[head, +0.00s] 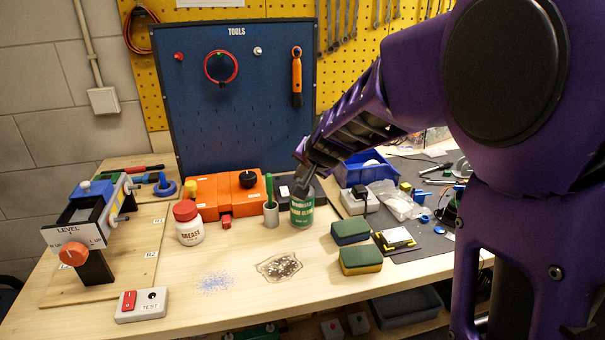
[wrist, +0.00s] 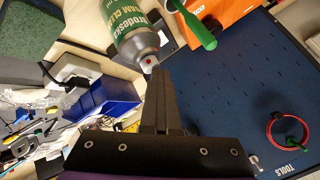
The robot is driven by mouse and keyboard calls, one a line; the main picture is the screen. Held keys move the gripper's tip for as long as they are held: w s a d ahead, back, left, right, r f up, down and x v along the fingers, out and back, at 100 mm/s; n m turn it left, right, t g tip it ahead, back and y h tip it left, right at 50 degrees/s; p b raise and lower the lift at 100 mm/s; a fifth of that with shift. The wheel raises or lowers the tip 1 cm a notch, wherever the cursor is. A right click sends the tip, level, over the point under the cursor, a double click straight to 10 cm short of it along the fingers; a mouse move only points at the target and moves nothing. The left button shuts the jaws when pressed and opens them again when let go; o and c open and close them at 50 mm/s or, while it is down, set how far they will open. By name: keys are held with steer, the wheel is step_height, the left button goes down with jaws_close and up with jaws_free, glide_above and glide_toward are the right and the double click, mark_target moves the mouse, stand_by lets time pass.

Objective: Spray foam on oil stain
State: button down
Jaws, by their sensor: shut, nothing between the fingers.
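The green and grey foam cleaner can (head: 301,213) stands upright on the wooden bench, behind the dark stain. In the wrist view the can (wrist: 128,25) shows its label and its top with a small red spot. My gripper (head: 306,180) is at the top of the can, and its arm hides part of the can's top. In the wrist view my gripper (wrist: 163,75) is shut and empty, with its fingertips close to the can's top. I cannot tell whether they touch. The dark oil stain (head: 279,267) lies on the bench in front of the can.
A green-handled tool stands in a grey cup (head: 271,215) just left of the can. A white grease jar (head: 188,224) and an orange box (head: 208,196) are farther left. Two sponges (head: 360,260) lie right of the stain. Blue specks (head: 214,282) lie left of it.

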step_height(320, 180, up, 6)
steer(key=p, duration=0.5)
stand_by(0.5)
